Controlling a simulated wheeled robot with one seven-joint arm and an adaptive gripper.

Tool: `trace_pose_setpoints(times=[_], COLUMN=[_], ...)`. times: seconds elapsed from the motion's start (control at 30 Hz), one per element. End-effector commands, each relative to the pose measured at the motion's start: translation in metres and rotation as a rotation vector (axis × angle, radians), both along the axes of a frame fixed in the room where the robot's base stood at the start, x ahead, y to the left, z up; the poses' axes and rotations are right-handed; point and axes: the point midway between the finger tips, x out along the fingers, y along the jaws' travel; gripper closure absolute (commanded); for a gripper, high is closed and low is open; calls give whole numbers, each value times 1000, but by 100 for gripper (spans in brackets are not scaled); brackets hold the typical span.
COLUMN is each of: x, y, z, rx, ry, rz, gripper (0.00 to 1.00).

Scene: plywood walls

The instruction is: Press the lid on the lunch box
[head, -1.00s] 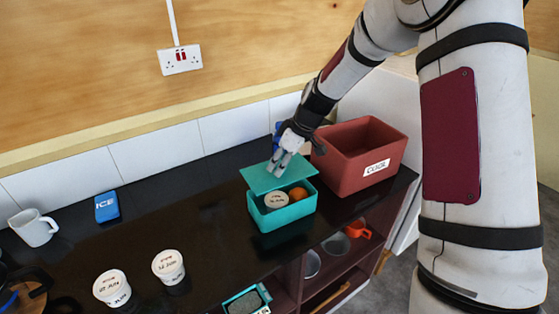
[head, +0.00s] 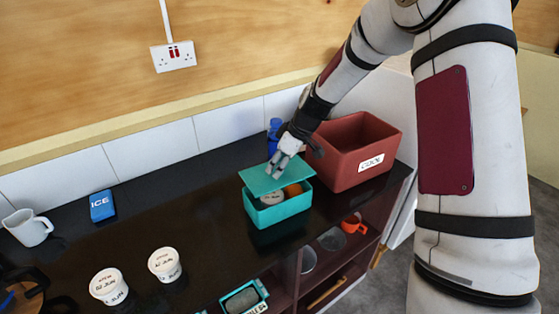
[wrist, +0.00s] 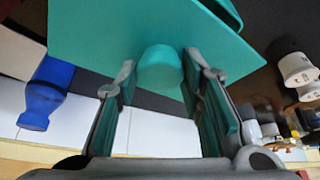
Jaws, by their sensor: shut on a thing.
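The teal lunch box (head: 280,212) stands on the black counter. A round white-topped tub (head: 271,197) and an orange (head: 292,190) show inside it. The flat teal lid (head: 256,180) is above the box, offset to its back left and leaving the front of the opening uncovered. My gripper (head: 278,167) is shut on the lid's knob. In the wrist view the knob (wrist: 160,68) is between my two fingers (wrist: 160,85). Part of the box (wrist: 226,10) shows past the lid's edge there. Whether the lid touches the box rim is unclear.
A red-brown COOL crate (head: 357,178) stands close on the right. A blue bottle (head: 273,130) is behind my gripper and also shows in the wrist view (wrist: 45,92). Two white tubs (head: 165,264), a blue ICE block (head: 102,206) and a white mug (head: 28,228) are left.

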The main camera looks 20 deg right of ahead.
Motion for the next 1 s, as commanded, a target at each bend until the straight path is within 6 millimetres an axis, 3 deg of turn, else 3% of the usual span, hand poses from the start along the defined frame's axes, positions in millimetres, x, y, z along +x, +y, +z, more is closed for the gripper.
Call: trace_pose_setpoints(times=[1.0], x=[0], y=[0], z=[-53], rx=[0], ry=[0], rz=[-1], gripper=[93])
